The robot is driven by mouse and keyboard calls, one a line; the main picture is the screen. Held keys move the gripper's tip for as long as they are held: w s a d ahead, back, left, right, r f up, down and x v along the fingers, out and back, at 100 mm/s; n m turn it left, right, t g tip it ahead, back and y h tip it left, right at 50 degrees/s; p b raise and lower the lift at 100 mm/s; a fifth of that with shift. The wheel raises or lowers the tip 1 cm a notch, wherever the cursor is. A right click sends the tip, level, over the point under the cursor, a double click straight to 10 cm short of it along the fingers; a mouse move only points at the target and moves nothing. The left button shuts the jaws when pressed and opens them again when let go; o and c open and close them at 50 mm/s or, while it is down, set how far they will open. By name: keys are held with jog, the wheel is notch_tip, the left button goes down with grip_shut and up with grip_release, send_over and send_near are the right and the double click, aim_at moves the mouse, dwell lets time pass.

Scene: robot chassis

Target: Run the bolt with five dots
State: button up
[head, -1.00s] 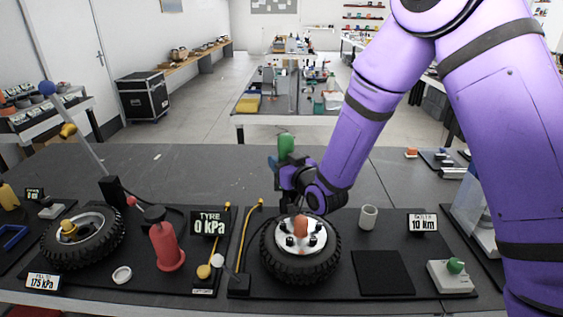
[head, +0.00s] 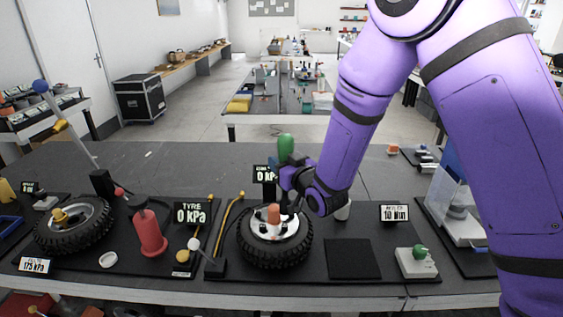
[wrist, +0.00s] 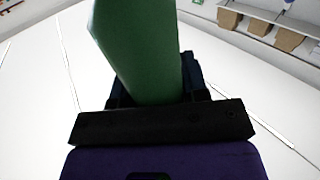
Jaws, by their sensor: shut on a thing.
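A wheel with a black tyre (head: 274,254) lies flat on a dark mat, with dark bolts around its pale hub (head: 268,228). The dots marking the bolts are too small to read. My gripper (head: 290,178) is shut on a tool with a green handle (head: 286,147) and stands over the far right side of the hub. The green handle also fills the middle of the wrist view (wrist: 140,50). An orange-brown cylinder (head: 273,214) stands upright on the hub. The tool's lower end is hidden, so I cannot tell whether it touches a bolt.
A black sign (head: 265,174) with hard-to-read text stands behind the wheel. A "TYRE 0 kPa" sign (head: 190,213) and red bottle (head: 149,235) are left. A pale cup (head: 343,210) is partly behind my arm. A white box with a green knob (head: 416,261) sits right.

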jog(key=shift+f, duration=3.05)
jog(key=shift+r, duration=2.8)
